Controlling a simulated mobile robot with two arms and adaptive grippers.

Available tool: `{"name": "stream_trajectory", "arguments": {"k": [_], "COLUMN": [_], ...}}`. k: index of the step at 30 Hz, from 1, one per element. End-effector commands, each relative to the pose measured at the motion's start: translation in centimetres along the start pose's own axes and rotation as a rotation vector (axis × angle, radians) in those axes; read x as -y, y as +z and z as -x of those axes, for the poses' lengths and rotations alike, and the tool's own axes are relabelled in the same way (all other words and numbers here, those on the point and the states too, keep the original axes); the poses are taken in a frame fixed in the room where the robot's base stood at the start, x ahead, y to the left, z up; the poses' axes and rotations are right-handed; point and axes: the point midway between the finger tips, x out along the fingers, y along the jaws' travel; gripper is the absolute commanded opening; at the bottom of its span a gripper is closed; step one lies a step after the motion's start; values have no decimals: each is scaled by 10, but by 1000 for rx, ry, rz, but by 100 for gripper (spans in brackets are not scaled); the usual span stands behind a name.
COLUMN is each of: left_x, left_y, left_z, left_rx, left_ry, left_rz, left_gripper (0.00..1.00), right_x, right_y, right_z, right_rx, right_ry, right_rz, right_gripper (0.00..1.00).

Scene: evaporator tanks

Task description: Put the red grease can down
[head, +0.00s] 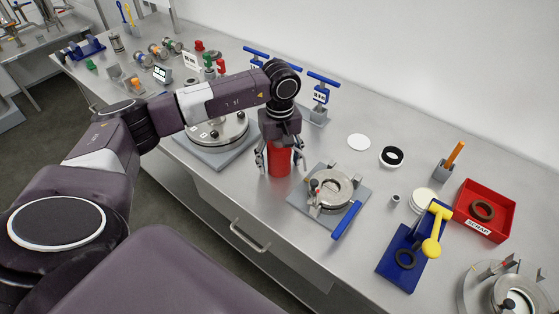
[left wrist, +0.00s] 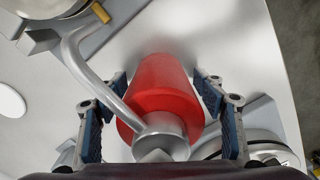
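The red grease can (head: 279,163) is upright on the steel bench near its front edge, between the round tank on the left and the small clamp fixture on the right. My left gripper (head: 280,160) comes down over it from above, with one finger on each side. In the left wrist view the can (left wrist: 166,85) lies between the two spread fingers (left wrist: 163,100), with its silver cap and curved spout toward the camera. Narrow gaps show between the fingers and the can, so the gripper looks open around it. My right gripper is not in view.
A round tank lid (head: 217,130) on a grey plate stands left of the can. A fixture (head: 330,190) with a blue handle is close on the right. Further right are a blue press (head: 405,262) and a red scrap tray (head: 485,222).

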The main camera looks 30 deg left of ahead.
Motion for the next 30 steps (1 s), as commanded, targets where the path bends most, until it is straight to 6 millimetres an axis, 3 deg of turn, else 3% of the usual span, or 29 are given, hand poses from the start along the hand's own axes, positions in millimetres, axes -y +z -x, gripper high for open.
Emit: {"name": "stream_trajectory", "arguments": {"k": [9,21,30], "left_x": [-1,-1,0], "left_y": [-1,-1,0], "left_z": [10,92,122], "left_rx": [-3,-3,0], "left_ry": [4,5,0], "left_rz": [0,-1,0], "left_gripper": [64,64,64], "right_x": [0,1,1], "right_y": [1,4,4], "right_z": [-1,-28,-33], "right_rx": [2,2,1], "right_ry": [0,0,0], "right_rz": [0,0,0], "right_gripper": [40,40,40]}}
